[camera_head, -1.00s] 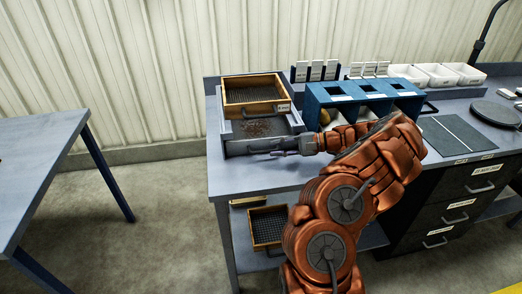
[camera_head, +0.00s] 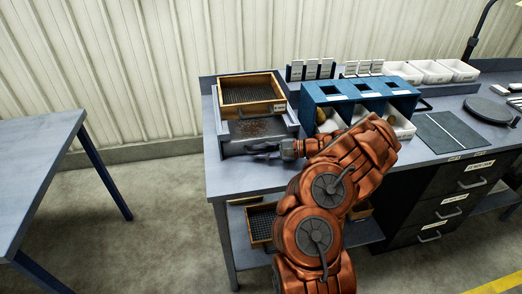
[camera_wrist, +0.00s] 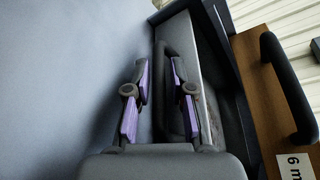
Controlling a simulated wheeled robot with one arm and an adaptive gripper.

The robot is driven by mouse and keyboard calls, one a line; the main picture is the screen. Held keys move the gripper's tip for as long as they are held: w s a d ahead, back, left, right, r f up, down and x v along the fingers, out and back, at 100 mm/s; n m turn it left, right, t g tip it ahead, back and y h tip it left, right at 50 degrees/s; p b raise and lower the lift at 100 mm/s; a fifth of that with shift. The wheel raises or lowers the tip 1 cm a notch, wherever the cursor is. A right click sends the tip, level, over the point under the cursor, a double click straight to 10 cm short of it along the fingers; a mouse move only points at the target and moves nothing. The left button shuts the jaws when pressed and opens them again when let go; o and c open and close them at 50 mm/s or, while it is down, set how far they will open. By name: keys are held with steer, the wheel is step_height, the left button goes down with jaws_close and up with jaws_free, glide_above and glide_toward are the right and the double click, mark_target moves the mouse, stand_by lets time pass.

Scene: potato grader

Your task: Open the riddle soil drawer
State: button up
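The riddle soil drawer (camera_head: 233,150) is a grey tray front under the wooden-framed riddle on the bench, with loose dark soil (camera_head: 251,128) behind its front. It looks closed or nearly so. Its dark bar handle (camera_wrist: 161,75) runs lengthwise in the wrist view. My gripper (camera_head: 262,151) is at the drawer front, reaching in from the right. In the wrist view my gripper (camera_wrist: 160,88) has its two purple-padded fingers apart, with the handle bar between them. The right finger appears to be on the drawer-front side of the bar. Contact with the bar cannot be told.
The wooden riddle (camera_head: 250,93) sits above the drawer. A blue divided box (camera_head: 355,90) with potatoes stands close to the right, beside my arm. White bins (camera_head: 430,71) are at the back. The bench top (camera_head: 235,180) before the drawer is clear.

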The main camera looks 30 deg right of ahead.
steer(key=shift+c, duration=0.3)
jaws_close()
stand_by(0.3)
